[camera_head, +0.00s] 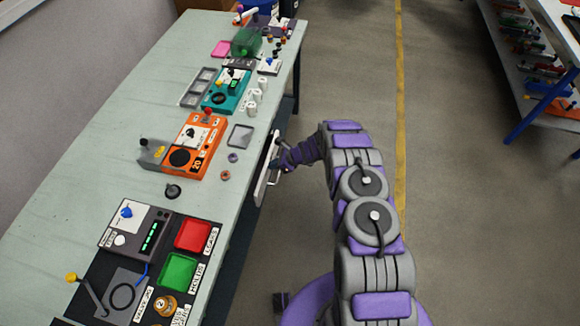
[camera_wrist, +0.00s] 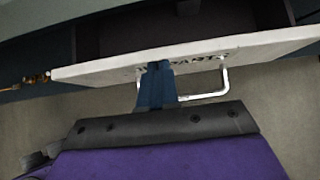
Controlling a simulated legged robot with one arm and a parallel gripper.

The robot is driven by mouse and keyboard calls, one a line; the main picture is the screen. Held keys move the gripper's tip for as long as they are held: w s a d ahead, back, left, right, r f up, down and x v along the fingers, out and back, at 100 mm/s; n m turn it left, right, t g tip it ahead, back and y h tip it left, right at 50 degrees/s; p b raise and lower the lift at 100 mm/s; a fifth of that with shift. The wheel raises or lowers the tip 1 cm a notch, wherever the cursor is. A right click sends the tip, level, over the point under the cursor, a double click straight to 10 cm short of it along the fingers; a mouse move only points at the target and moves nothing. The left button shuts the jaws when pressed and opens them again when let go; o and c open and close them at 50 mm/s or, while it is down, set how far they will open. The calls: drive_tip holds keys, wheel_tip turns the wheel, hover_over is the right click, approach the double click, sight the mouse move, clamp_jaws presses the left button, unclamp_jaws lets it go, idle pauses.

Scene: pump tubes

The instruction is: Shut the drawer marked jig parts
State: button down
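The drawer's white front (camera_wrist: 110,66) is pulled out from under the bench, with a dark interior (camera_wrist: 120,35) showing behind it in the wrist view. Its label is partly covered by my gripper; letters ending in "PARTS" show. A silver bar handle (camera_wrist: 225,82) sticks out from the front. The drawer front (camera_head: 265,177) also shows in the head view, at the bench's right edge. My gripper (camera_wrist: 158,70) is at the handle, its blue fingers overlapping the bar and reaching to the front. Whether the fingers are closed around the bar is hidden. My gripper (camera_head: 280,160) also shows in the head view.
The bench top (camera_head: 75,190) holds an orange device (camera_head: 186,148), a teal device (camera_head: 226,92), and red (camera_head: 193,236) and green (camera_head: 178,271) trays. The floor (camera_head: 345,70) right of the bench is clear up to a shelf unit (camera_head: 540,100) at the far right.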

drive_tip(key=a, duration=0.2)
drive_tip(key=w+a, duration=0.1)
drive_tip(key=a, duration=0.1)
drive_tip(key=shift+w, duration=0.15)
drive_tip(key=shift+a, duration=0.15)
drive_tip(key=shift+a+r, duration=0.1)
